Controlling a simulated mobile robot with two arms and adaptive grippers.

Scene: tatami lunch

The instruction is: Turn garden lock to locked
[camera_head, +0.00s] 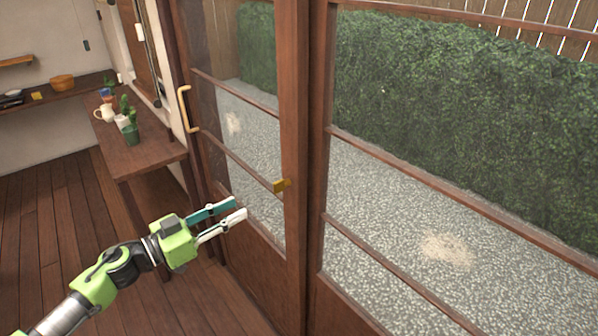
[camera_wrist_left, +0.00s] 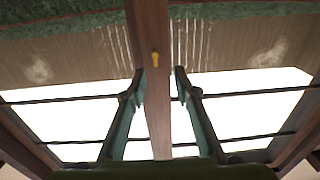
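The garden lock (camera_head: 281,185) is a small brass piece on the wooden stile where the sliding glass doors meet. It also shows in the left wrist view as a small yellow piece (camera_wrist_left: 155,58) on the dark wooden post. My left gripper (camera_head: 239,208) is in front of the door, to the left of and a little below the lock in the head view. Its fingers are apart with nothing between them. In the left wrist view the lock appears just beyond the gap between the fingertips (camera_wrist_left: 159,72), not touching them. My right gripper is out of view.
A yellow door handle (camera_head: 185,108) is on the left side of the door. A wooden table (camera_head: 150,157) with potted cacti and a white jug stands at left. Gravel (camera_head: 385,215) and a hedge (camera_head: 460,120) lie behind the glass. The wooden floor (camera_head: 60,205) at left is clear.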

